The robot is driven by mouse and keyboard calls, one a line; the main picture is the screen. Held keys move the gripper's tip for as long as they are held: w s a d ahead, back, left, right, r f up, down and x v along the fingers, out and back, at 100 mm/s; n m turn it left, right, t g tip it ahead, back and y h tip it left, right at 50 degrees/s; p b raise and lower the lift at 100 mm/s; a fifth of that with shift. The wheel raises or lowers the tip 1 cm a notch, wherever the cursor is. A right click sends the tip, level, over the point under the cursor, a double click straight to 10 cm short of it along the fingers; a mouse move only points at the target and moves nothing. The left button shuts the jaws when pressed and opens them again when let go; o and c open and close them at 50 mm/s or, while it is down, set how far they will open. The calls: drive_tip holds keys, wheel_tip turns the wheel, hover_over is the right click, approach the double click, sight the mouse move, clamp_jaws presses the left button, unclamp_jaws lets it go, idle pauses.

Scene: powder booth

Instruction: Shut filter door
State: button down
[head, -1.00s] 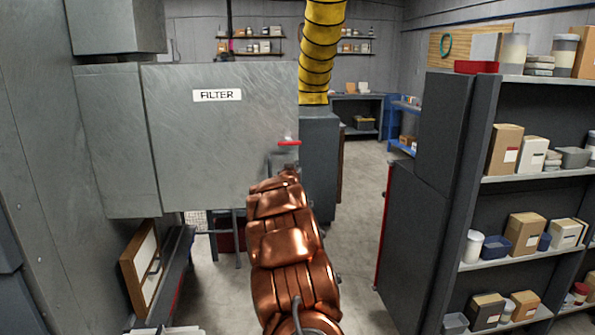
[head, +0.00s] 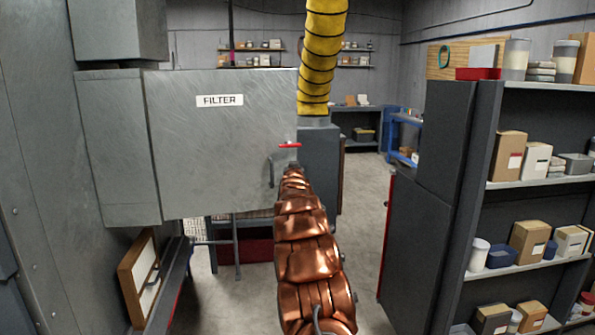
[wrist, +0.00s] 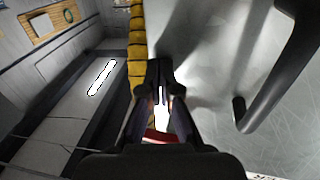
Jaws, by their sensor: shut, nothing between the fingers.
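The filter door (head: 215,140) is a scratched grey metal panel with a white FILTER label, at left centre in the head view. In the wrist view the door (wrist: 215,75) fills the right side, with the handle (wrist: 275,75) large there. My gripper (wrist: 160,68) is shut and empty beside the door's edge, apart from the handle. A red piece (wrist: 158,136) shows behind its fingers. In the head view my arm hides the fingers.
A yellow ribbed duct (head: 322,55) hangs just right of the door. Dark shelving (head: 540,178) with boxes and jars stands at right. A framed panel (head: 140,277) leans at lower left. Clear floor (head: 357,220) runs between the door and the shelving.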

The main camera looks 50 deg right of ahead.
drive_tip(key=shift+n+t+y, duration=0.3)
drive_tip(key=shift+t, duration=0.1)
drive_tip(key=x, duration=0.2)
drive_tip(key=p+x, duration=0.1)
drive_tip(key=x, duration=0.1)
drive_tip(key=shift+w+a, duration=0.1)
drive_tip(key=shift+w, duration=0.3)
drive_tip(key=shift+w, duration=0.2)
drive_tip(key=shift+w+d+r+p, duration=0.15)
drive_tip(key=shift+w+d+p, duration=0.1)
drive_tip(key=shift+d+p, duration=0.1)
drive_tip(key=shift+w+d+p, duration=0.25)
drive_tip(key=shift+w+p, duration=0.15)
drive_tip(key=shift+p, duration=0.05)
drive_tip(key=shift+w, duration=0.1)
